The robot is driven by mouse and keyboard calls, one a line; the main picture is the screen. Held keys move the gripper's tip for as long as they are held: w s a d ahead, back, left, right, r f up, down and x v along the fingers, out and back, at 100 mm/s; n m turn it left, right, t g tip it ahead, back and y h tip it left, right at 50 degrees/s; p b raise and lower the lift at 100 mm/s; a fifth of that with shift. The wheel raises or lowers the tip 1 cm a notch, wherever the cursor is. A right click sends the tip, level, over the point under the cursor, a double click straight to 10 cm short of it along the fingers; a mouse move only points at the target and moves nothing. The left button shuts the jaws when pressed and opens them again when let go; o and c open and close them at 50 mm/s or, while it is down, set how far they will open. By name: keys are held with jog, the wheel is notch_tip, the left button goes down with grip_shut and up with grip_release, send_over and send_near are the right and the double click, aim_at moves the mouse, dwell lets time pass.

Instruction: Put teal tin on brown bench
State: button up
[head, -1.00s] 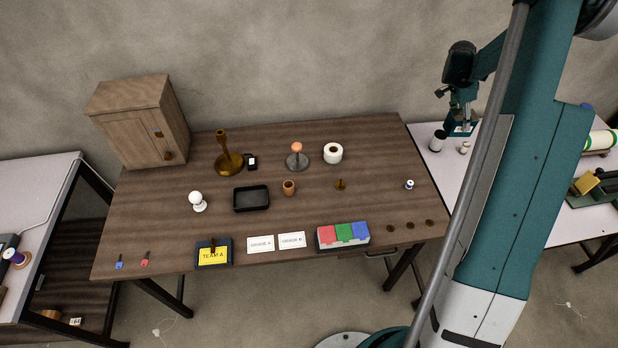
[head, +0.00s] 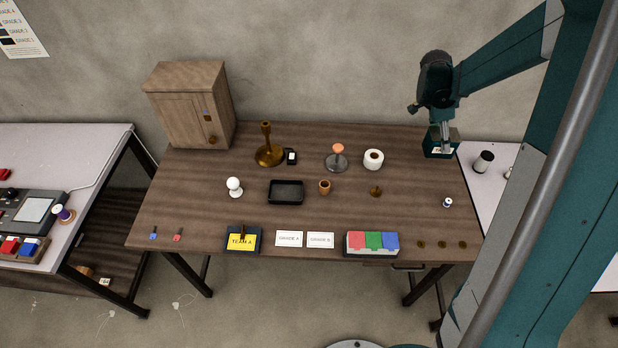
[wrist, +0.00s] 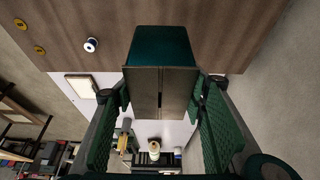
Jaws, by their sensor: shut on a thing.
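The teal tin (head: 431,146) is dark teal and box-shaped, with a pale label. In the head view it is at the back right corner of the brown bench (head: 410,210); I cannot tell whether it touches the top. My gripper (head: 445,137) points down and is shut on the tin from above. In the wrist view the tin (wrist: 160,45) shows between the green fingers of my gripper (wrist: 160,98), with the brown bench top (wrist: 230,30) around its far end and the white table beyond the bench edge.
A white roll (head: 373,159) is to the left.

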aim_at(431, 152)
jog(key=shift+s+a+r, duration=0.1)
jog(key=shift+s+a, duration=0.15)
jog(key=shift+a, duration=0.4)
jog(key=shift+s+a+r, duration=0.1)
jog(key=shift+s+a, duration=0.15)
jog(key=shift+a, duration=0.4)
jog(key=shift+f+b, duration=0.3)
jog(key=shift+f, duration=2.85)
jog(key=shift+f, duration=1.9)
jog(key=shift+f+b, duration=0.15)
jog(key=shift+b, duration=0.2)
jog(key=o, duration=1)
jog(key=shift+o, duration=0.2)
